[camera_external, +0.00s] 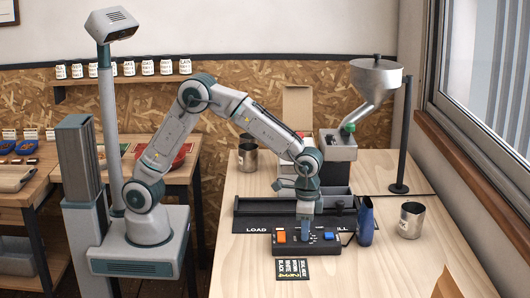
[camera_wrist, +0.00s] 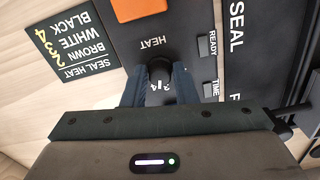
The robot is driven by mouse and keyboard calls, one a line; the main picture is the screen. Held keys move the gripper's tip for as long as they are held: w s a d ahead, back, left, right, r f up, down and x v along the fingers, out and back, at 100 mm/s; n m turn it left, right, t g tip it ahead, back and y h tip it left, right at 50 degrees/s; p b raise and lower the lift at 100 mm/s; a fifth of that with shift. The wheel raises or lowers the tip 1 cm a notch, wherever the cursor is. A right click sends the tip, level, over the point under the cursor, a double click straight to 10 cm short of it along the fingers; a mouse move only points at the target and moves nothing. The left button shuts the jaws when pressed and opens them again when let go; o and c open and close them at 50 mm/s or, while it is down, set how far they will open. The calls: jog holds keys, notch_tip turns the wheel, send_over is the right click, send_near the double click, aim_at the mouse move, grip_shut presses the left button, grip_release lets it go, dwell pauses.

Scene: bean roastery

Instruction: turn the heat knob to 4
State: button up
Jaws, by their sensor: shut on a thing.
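The dark heat knob (camera_wrist: 160,70) sits on the black control box (camera_external: 262,246), under the word HEAT in the wrist view. My gripper (camera_wrist: 158,84) has its two blue fingers on either side of the knob, shut on it. In the external view my gripper (camera_external: 305,229) points down at the middle of the box and hides the knob. I cannot tell where the knob points. A black card (camera_wrist: 75,42) lists seal heat as brown 2, white 3, black 4.
An orange button (camera_external: 280,238) and a blue part (camera_external: 328,236) flank my fingers on the box. A black tray (camera_external: 258,222) lies behind it. A dark blue upright thing (camera_external: 366,222) and a metal cup (camera_external: 411,219) stand right. The table's front left is clear.

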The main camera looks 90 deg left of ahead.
jog(key=shift+m, duration=1.1)
jog(key=o, duration=1)
notch_tip(320, 180, up, 14)
jog(key=shift+f, duration=0.1)
